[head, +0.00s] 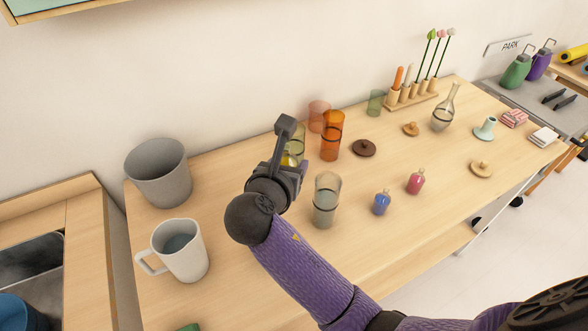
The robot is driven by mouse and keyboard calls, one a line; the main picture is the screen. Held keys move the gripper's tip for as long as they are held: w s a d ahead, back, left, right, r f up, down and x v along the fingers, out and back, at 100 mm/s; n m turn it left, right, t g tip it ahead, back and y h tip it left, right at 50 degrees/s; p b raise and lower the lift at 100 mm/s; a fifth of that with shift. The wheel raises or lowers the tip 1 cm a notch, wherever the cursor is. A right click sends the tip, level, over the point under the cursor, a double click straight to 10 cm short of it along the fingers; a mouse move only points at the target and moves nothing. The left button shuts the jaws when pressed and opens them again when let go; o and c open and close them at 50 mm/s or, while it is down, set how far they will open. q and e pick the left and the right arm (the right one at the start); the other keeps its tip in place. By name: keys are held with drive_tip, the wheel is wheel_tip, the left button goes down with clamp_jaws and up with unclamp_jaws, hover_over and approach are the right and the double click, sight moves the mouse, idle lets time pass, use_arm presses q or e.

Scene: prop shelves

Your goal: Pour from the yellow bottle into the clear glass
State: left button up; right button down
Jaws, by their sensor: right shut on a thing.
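My right gripper (288,152) is shut on the yellow bottle, left of the middle of the table. Only a small yellow part of the bottle (289,160) shows between the dark fingers, so its tilt is hard to tell. The clear glass (326,203) stands upright on the table, to the right of the gripper and nearer the front. My left gripper is not in view.
A blue bottle (381,203) and a pink bottle (416,183) stand to the right. A white mug (182,252) and a grey pot (158,174) are left. The front right tabletop is clear.

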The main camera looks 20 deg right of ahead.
sight(288, 153)
use_arm(q)
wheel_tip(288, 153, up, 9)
drive_tip(key=p, duration=0.7)
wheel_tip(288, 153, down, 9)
drive_tip(key=b, duration=0.8)
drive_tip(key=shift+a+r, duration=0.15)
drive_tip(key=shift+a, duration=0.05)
use_arm(e)
drive_tip(key=w+d+f+m+t+y, duration=0.3)
drive_tip(key=d+f+m+t+y, duration=0.1)
drive_tip(key=y, duration=0.4)
drive_tip(key=shift+w+d+f+m+t, duration=0.45)
drive_tip(key=shift+m+t, duration=0.35)
drive_tip(key=shift+m, duration=0.4)
use_arm(q)
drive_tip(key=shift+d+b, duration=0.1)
drive_tip(key=shift+b, duration=0.2)
use_arm(e)
drive_tip(key=shift+a+f, duration=0.1)
drive_tip(key=shift+a, duration=0.05)
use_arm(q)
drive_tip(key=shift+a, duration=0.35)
use_arm(e)
drive_tip(key=shift+m, duration=0.3)
